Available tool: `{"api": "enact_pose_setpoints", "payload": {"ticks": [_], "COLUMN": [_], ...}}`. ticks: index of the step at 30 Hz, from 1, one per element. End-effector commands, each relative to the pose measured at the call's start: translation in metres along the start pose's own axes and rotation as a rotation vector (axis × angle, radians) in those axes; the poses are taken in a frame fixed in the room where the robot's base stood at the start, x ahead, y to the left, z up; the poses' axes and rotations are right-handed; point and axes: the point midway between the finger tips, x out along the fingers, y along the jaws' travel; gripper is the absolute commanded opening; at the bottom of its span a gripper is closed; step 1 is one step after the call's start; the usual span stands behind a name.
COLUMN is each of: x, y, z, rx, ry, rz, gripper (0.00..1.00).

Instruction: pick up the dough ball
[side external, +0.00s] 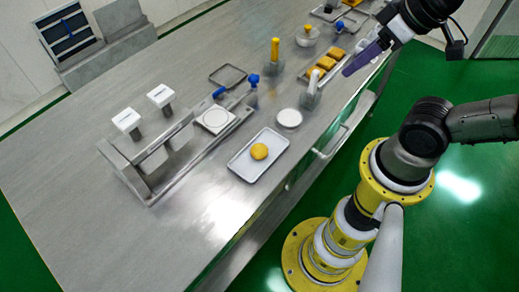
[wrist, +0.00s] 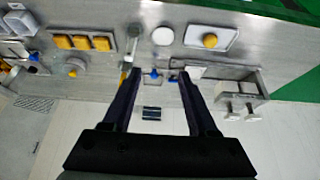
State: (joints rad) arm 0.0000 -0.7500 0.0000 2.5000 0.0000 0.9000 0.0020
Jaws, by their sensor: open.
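The dough ball (side external: 259,151) is a small round orange-yellow ball. It sits on a pale rectangular tray (side external: 244,169) near the front edge of the steel table. In the wrist view the ball (wrist: 210,40) lies on its tray (wrist: 191,37) at the upper right, beyond and to the right of my fingertips. My gripper (side external: 350,70) is at the upper right of the side view, in the air and well away from the ball. In the wrist view my gripper (wrist: 158,73) has its two dark fingers spread apart, with nothing held between them.
A steel frame with white-topped posts (side external: 150,150) stands left of the tray. A white disc (side external: 289,117), a grey upright piece (side external: 310,92) and a tray of orange blocks (wrist: 82,42) lie nearby. A bowl (side external: 307,40) is farther back. The table's left side is clear.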

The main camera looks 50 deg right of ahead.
Motion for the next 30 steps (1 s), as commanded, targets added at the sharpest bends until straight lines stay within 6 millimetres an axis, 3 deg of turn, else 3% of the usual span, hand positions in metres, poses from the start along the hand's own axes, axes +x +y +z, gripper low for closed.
{"api": "enact_pose_setpoints", "payload": {"ticks": [7, 14, 22, 27, 30], "x": [-0.005, 0.006, 0.073, 0.119, 0.137], "y": [-0.005, -0.029, -0.078, -0.102, -0.108], "z": [-0.007, -0.049, -0.093, -0.094, -0.088], "rx": [0.233, 0.705, 1.162, 1.228, 1.214], "ry": [0.008, -0.13, -0.449, -0.595, -0.643], "rz": [-0.023, -0.081, -0.008, 0.075, 0.109], "gripper": [0.59, 0.59, 0.59, 0.59, 0.59]}}
